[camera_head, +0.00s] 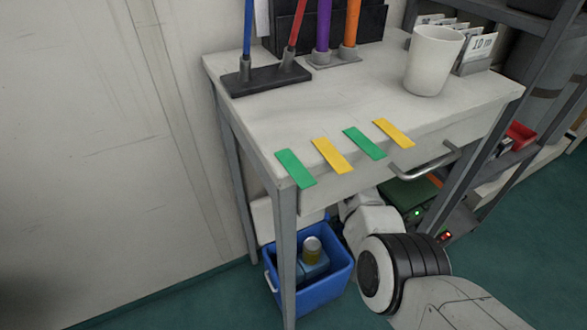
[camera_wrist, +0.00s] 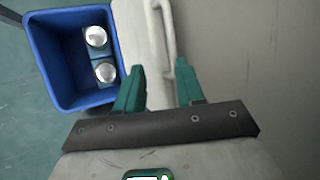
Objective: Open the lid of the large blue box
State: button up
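The large blue box (camera_head: 318,295) stands on the floor under the table, its top uncovered. Inside are two round-topped items, seen from above in the wrist view, where the box (camera_wrist: 50,60) is at upper left. A pale panel (camera_head: 268,218), which looks like its lid, stands raised along the box's back edge, partly behind a table leg. In the wrist view this panel (camera_wrist: 137,35) lies right of the box and carries a bar handle (camera_wrist: 167,35). My gripper (camera_wrist: 160,72) is open, its green fingers apart near the handle's lower end. Contact is unclear. The head view hides the fingers.
The table (camera_head: 330,105) stands over the box, with a front leg (camera_head: 285,255) close by and a drawer handle (camera_head: 425,162). A green device (camera_head: 408,198) sits right of my arm. The wall is at left.

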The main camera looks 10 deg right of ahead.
jog(key=s+d+p, duration=0.2)
jog(key=s+d, duration=0.1)
jog(key=d, duration=0.3)
jog(key=shift+s+f, duration=0.15)
